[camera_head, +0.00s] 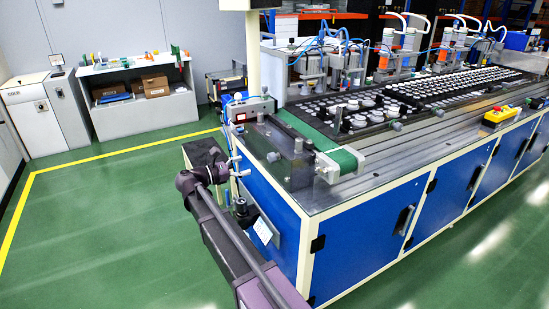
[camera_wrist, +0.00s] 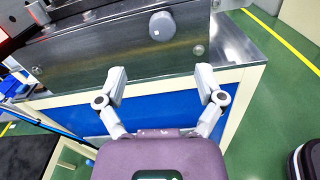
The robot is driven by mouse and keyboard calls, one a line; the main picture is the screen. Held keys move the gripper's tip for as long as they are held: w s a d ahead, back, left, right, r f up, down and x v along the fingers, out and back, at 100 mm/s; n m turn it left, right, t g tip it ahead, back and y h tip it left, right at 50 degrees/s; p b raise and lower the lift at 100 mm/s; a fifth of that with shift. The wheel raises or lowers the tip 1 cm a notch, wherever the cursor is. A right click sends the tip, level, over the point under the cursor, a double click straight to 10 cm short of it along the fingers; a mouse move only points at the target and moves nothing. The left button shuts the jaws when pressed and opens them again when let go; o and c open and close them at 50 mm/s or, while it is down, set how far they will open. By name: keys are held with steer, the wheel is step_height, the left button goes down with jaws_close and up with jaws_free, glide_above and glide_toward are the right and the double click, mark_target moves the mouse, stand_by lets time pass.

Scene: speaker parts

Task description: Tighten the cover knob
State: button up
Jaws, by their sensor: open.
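The cover knob (camera_wrist: 162,26) is a short grey cylinder with a small pale mark on its face. It stands out from a dark steel cover plate (camera_wrist: 90,62) near the top middle of the wrist view. My gripper (camera_wrist: 161,78) is open and empty. Its two light-grey fingers are spread wide, below the knob in that view and apart from it. In the head view, a small grey knob (camera_head: 273,157) shows on the plate at the near end of the machine; my arm reaches toward this end.
The blue-panelled machine bench (camera_head: 365,235) fills the right side, with a green conveyor (camera_head: 340,160) and trays of parts on top. A white side table (camera_head: 140,95) with boxes stands at the back left. Green floor (camera_head: 110,230) is clear at left.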

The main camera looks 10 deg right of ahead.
mark_target(268, 158)
steer(key=x, duration=1.1)
steer(key=c, duration=1.2)
steer(key=shift+o, duration=0.2)
steer(key=shift+d, duration=0.2)
steer(key=shift+a, duration=0.15)
